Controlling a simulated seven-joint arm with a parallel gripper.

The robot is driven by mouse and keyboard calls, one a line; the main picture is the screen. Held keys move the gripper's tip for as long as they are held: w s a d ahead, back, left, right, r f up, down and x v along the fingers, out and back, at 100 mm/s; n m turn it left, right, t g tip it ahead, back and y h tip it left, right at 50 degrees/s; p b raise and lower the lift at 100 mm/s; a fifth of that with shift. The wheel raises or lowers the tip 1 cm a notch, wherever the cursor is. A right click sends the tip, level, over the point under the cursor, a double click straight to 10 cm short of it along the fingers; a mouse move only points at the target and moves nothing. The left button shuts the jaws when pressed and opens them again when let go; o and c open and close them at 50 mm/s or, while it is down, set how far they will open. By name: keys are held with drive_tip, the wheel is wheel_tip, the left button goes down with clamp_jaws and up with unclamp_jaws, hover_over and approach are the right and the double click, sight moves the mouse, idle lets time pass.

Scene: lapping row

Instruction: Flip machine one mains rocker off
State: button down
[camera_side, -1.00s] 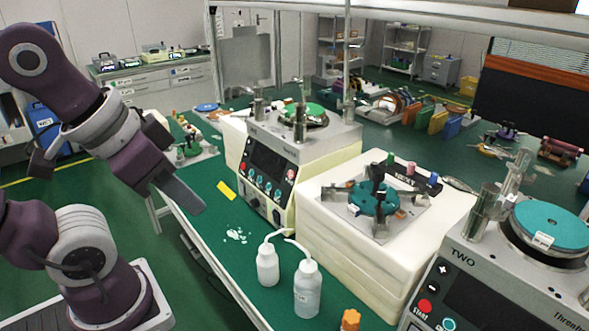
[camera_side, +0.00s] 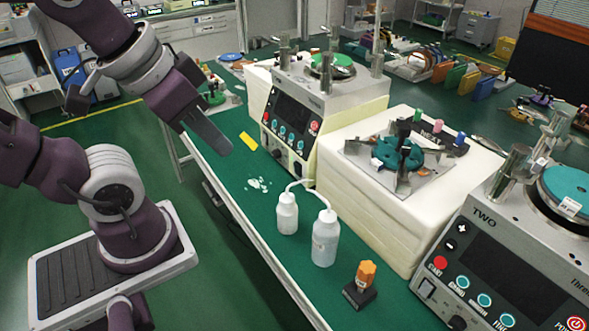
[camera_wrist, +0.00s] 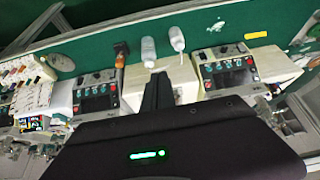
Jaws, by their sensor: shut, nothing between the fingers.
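Machine one (camera_side: 330,90) is the grey lapping machine at the back, with a dark front panel, teal buttons and a green disc on top. A small dark rocker (camera_side: 264,139) shows low at the left of its panel; its on or off position is too small to tell. My gripper (camera_side: 226,150) is shut and empty, left of the panel and apart from it, near the table's front edge. In the wrist view its dark fingers (camera_wrist: 158,92) point at the bench, between machine one (camera_wrist: 228,72) at the right and machine two (camera_wrist: 97,98) at the left.
Two white wash bottles (camera_side: 287,213) (camera_side: 325,239) and an orange knob on a dark block (camera_side: 363,283) stand along the front of the green bench. A pale block (camera_side: 385,205) with a teal fixture separates machine one from machine two (camera_side: 500,260). A yellow strip (camera_side: 248,141) lies near my gripper.

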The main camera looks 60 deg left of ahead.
sight(297, 170)
drive_tip(key=w+a+f+n+g+y, duration=0.2)
drive_tip(key=w+a+f+n, duration=0.6)
drive_tip(key=w+a, duration=0.3)
drive_tip(key=w+a+f+n+h, duration=0.1)
drive_tip(key=w+a+f+n, duration=0.2)
drive_tip(key=f, duration=0.4)
drive_tip(key=w+a+f+n+t+h, duration=0.1)
drive_tip(key=w+a+f+n, duration=0.2)
drive_tip(key=a+f+n, duration=0.3)
drive_tip(key=shift+f+n, duration=0.3)
drive_tip(key=shift+f, duration=0.05)
drive_tip(key=shift+a, duration=0.1)
drive_tip(key=x, duration=1)
drive_tip(key=shift+w, duration=0.2)
drive_tip(key=w, duration=0.3)
drive_tip(key=shift+w+r, duration=0.25)
drive_tip(key=shift+w, duration=0.2)
